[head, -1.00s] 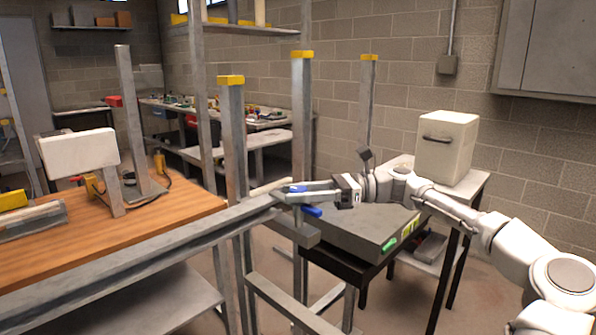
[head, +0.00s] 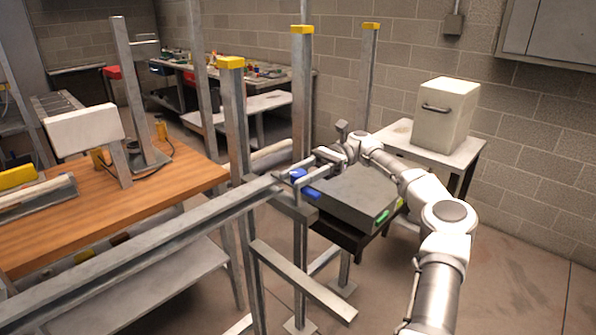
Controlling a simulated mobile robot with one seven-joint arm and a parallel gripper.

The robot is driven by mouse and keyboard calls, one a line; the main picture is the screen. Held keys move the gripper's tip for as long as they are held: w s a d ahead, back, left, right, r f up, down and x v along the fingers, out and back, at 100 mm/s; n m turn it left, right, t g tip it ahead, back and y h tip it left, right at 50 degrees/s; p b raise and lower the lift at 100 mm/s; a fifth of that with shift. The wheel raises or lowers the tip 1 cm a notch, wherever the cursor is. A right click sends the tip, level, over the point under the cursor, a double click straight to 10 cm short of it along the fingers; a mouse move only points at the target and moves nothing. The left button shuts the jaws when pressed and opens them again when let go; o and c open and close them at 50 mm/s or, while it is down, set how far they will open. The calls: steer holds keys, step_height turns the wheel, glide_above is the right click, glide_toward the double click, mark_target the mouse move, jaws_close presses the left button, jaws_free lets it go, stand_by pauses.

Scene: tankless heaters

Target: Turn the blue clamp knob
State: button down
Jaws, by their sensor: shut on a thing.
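The blue clamp knob (head: 298,175) is at the right end of the long grey metal rail (head: 150,236), near a grey upright post. My gripper (head: 299,176) reaches in from the right with its two pale fingers on either side of the knob, and it is shut on it. The fingers cover part of the knob, so its exact angle is not clear.
A dark grey box (head: 355,195) with green and yellow marks sits on a black stand under my arm. A second blue piece (head: 313,193) shows at its left edge. Yellow-capped posts (head: 233,100) stand around the rail end. A cream cabinet (head: 447,115) is at the right.

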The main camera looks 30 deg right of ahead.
steer(key=shift+r, duration=0.15)
steer(key=shift+c, duration=2.1)
jaws_free()
steer(key=shift+d, duration=0.1)
